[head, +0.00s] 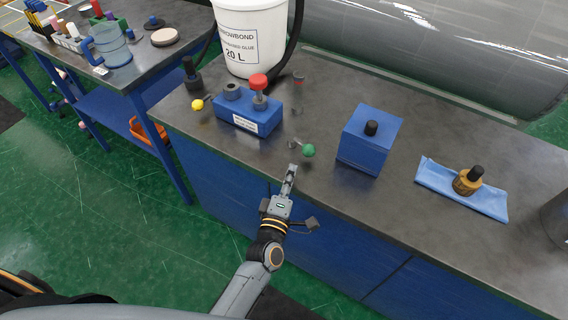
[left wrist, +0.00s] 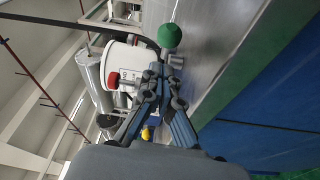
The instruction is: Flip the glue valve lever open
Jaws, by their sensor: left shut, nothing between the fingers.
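A green ball (head: 308,150) sits on a short grey lever near the front edge of the bench, below the blue block. In the left wrist view the green ball (left wrist: 169,36) and a grey fitting (left wrist: 176,60) are just beyond my fingertips. My left gripper (head: 292,170) is shut and empty, just in front of and left of the green ball. Its fingertips (left wrist: 157,72) are together in the wrist view; I cannot tell whether they touch the lever. A white glue bucket (head: 249,40) stands behind. My right gripper is not in view.
A blue block (head: 246,121) with a red knob (head: 258,82) stands before the bucket, a yellow ball (head: 197,104) left of it. A blue box (head: 368,142) stands to the right, then a folded blue cloth (head: 440,187) with a black-handled tool (head: 468,181). A large wrapped roll lies behind.

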